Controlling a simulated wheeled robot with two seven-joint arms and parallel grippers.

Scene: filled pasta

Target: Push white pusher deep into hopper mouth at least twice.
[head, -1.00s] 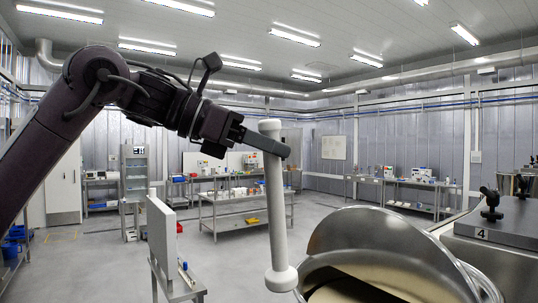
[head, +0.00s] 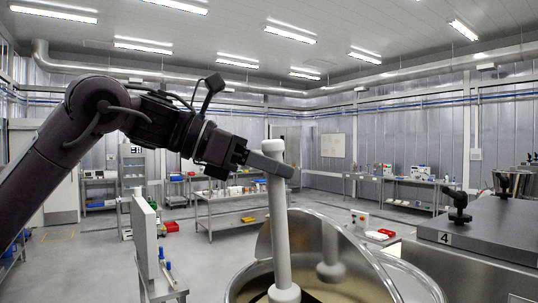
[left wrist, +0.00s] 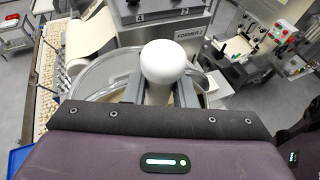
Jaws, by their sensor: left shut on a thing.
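The white pusher (head: 278,222) is a long rod with a rounded top and a wider foot. My left gripper (head: 272,163) is shut on it just below the top. The pusher hangs nearly upright, its foot low within the outline of the steel hopper (head: 418,280); how deep it is, I cannot tell. The hopper is a round bowl with a curved shiny back wall that mirrors the pusher. In the left wrist view the pusher's round top (left wrist: 165,62) shows between the fingers, and the hopper rim (left wrist: 90,75) shows behind it. My right gripper is in neither view.
A grey machine top marked 4 (head: 490,232) with a black knob stands right of the hopper. A white upright panel (head: 146,235) on a stand is at left. In the left wrist view, a tray of pasta pieces (left wrist: 45,95) lies at left. Benches stand farther back.

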